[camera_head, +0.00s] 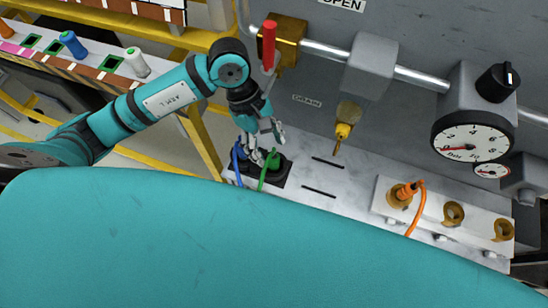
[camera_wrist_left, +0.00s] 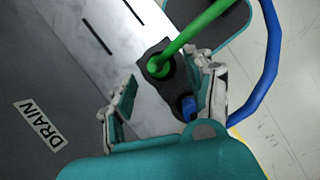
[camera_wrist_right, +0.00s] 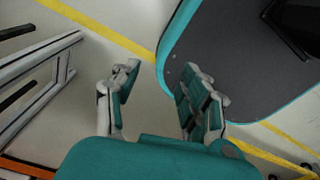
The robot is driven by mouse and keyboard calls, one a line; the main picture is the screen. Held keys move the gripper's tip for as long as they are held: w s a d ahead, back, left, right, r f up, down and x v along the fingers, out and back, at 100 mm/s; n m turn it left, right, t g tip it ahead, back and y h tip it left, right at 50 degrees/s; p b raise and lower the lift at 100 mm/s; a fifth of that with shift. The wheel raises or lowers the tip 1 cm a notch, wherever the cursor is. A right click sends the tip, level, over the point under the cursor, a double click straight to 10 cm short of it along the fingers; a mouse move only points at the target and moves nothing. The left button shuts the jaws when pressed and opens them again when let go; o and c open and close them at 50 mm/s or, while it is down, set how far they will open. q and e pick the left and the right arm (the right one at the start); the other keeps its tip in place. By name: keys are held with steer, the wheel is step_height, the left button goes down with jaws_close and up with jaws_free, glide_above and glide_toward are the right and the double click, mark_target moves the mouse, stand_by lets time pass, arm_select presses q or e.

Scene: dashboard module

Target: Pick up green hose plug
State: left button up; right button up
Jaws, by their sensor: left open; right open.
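The green hose plug (camera_head: 272,158) sits in a black socket block on the metal panel shelf, with its green hose running toward the front. In the left wrist view the green plug (camera_wrist_left: 160,66) lies between and ahead of the two fingers. My left gripper (camera_head: 262,140) is open just above the plug; its fingers (camera_wrist_left: 165,95) are apart and hold nothing. The right-hand finger in that view is near the green hose and a blue plug (camera_wrist_left: 186,105). My right gripper (camera_wrist_right: 155,95) is open and empty over the floor, away from the panel.
A blue hose (camera_head: 238,158) stands right beside the green one. An orange plug (camera_head: 404,192) sits in a white block to the right, beside empty brass sockets. A yellow nozzle (camera_head: 342,130), a red-handled valve (camera_head: 269,45) and a gauge (camera_head: 472,135) are on the wall.

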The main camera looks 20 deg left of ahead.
mark_target(273, 155)
arm_select(q)
steer(key=shift+p+x, duration=0.4)
steer(key=shift+x, duration=1.4)
steer(key=shift+w+d, duration=0.1)
steer(key=shift+d, duration=0.05)
jaws_close()
